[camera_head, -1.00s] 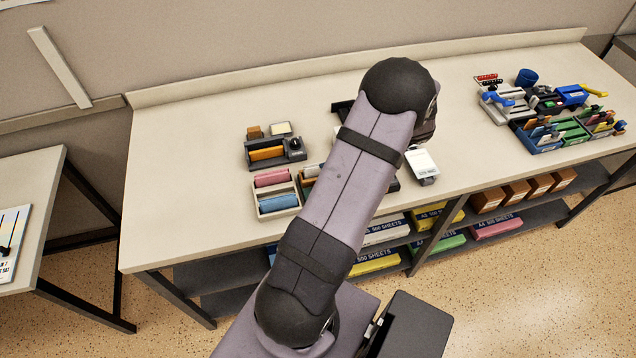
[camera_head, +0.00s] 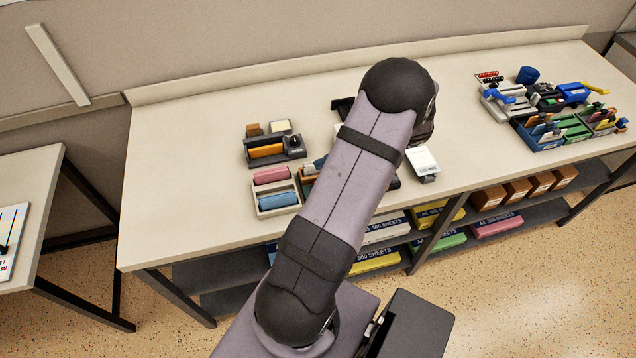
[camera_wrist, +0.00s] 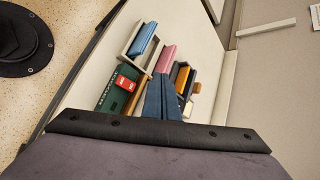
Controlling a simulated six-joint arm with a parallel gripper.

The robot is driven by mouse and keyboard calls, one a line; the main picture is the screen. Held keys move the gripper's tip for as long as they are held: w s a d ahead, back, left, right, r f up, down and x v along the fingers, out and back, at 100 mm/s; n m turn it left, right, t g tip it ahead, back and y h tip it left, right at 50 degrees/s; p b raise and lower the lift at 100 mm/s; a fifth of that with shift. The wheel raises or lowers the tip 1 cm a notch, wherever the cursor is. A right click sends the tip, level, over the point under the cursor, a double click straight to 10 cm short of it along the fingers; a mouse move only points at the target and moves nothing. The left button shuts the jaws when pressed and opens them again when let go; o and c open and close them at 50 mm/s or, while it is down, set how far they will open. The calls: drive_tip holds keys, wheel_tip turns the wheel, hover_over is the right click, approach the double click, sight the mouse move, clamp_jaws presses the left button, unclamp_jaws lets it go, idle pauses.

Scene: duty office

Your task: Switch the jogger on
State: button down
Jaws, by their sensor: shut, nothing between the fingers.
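No thing in view is clearly labelled as the jogger. A dark unit (camera_head: 277,151) with an orange block and a round black knob (camera_head: 295,141) stands at the left of the bench group. The unit also shows in the wrist view (camera_wrist: 181,80), partly hidden by my fingers. My gripper (camera_wrist: 163,84) is shut and empty, its bluish fingers pointing toward the gap between this unit and the tray with rolls. I cannot tell whether it touches anything. In the head view my arm hides most of the gripper and the bench behind it.
A pale tray (camera_head: 298,199) with pink and blue rolls sits in front of the dark unit. A green box (camera_wrist: 117,91) with a red label lies close by in the wrist view. A white-topped device (camera_head: 423,160) stands right of my arm. The bench's left end is clear.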

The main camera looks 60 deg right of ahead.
drive_tip(key=shift+w+d+f+b, duration=0.15)
drive_tip(key=shift+f+b, duration=0.7)
drive_tip(key=shift+f, duration=0.35)
drive_tip(key=shift+w+d+f+b, duration=0.15)
drive_tip(key=shift+f+b, duration=0.65)
drive_tip(key=shift+f, duration=0.45)
drive_tip(key=shift+w+d+f+b, duration=0.15)
drive_tip(key=shift+f+b, duration=0.7)
drive_tip(key=shift+f, duration=0.35)
drive_tip(key=shift+f, duration=0.2)
drive_tip(key=shift+f+b, duration=0.25)
drive_tip(key=shift+b, duration=0.2)
